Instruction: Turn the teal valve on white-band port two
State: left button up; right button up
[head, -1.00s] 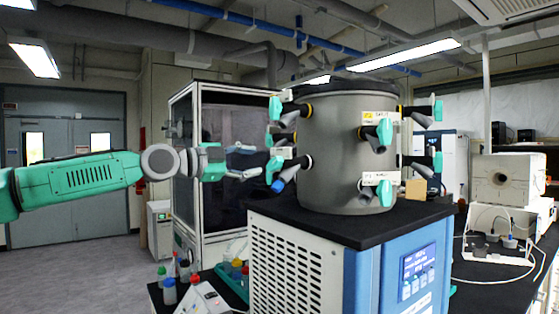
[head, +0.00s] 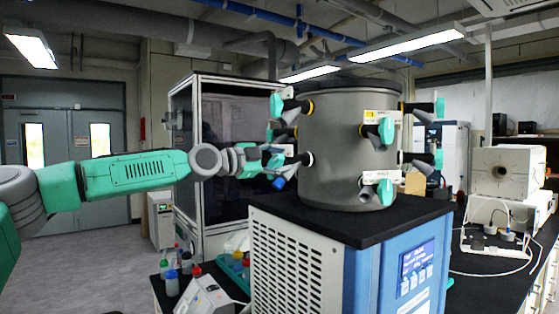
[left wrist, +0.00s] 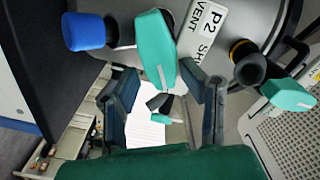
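The freeze dryer's grey drum (head: 345,150) carries several ports with teal valves. On its left side, a lower port with a white band (head: 307,159) has a teal valve (head: 274,164), partly hidden by my left gripper (head: 270,158). In the left wrist view, the teal valve handle (left wrist: 156,45) stands beside a label (left wrist: 205,30) reading P2 and VENT. My left gripper (left wrist: 160,78) is open, its two fingers on either side of the handle's lower end. I cannot tell whether they touch it. A blue cap (left wrist: 83,32) sits left of the handle. My right gripper is not in view.
A yellow-banded port (head: 307,107) with its own teal valve (head: 276,104) is just above. Another teal valve (left wrist: 287,94) shows at the right in the wrist view. Bottles (head: 172,283) stand on the bench below. A glass cabinet (head: 225,130) stands behind.

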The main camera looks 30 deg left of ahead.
pick_arm(q)
jog(key=shift+a+f, duration=0.2)
jog(key=shift+a, duration=0.05)
jog(key=shift+w+a+f, duration=0.1)
jog(key=shift+a+f, duration=0.05)
jog(key=shift+a, duration=0.3)
jog(key=shift+w+a+f, duration=0.1)
jog(key=shift+a+f, duration=0.05)
jog(key=shift+a, duration=0.25)
grip_shut()
jog(key=shift+a, duration=0.15)
jog(key=shift+d, duration=0.4)
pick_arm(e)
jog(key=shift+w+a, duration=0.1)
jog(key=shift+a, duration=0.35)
